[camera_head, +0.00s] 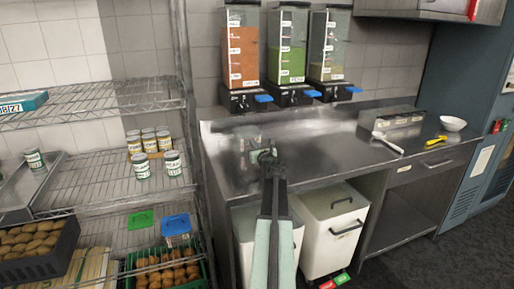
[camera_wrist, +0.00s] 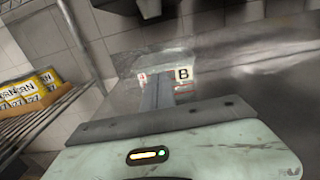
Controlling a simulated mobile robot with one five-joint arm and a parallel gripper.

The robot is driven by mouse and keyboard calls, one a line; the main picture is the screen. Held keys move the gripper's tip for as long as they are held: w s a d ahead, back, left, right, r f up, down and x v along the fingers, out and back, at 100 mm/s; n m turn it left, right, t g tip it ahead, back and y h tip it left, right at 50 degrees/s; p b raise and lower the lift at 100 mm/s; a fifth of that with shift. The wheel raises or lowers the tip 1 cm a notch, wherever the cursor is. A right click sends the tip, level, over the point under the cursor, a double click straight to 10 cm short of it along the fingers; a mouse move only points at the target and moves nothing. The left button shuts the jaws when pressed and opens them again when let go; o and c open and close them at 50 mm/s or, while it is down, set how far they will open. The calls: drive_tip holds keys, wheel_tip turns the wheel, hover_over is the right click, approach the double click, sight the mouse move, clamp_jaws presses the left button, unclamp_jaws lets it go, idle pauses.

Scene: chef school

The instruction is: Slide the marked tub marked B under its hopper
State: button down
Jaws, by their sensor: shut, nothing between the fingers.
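The clear tub marked B (camera_wrist: 183,74) stands on the steel counter just beyond my fingers in the wrist view. Its black B is on a white label, with a small red mark to the left. In the head view the tub (camera_head: 246,142) is faint and partly behind my gripper (camera_head: 264,157). My gripper (camera_wrist: 159,92) is shut and empty, its fingers pointing at the tub's front; I cannot tell whether they touch.
The steel counter (camera_head: 310,150) is clear right of the tub, up to a steel box (camera_head: 398,121) and a white bowl (camera_head: 453,123). A wire rack (camera_head: 95,185) with cans stands close on the left. White bins (camera_head: 330,235) sit below the counter.

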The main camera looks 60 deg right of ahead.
drive_tip(key=v, duration=1)
drive_tip(key=shift+s, duration=0.4)
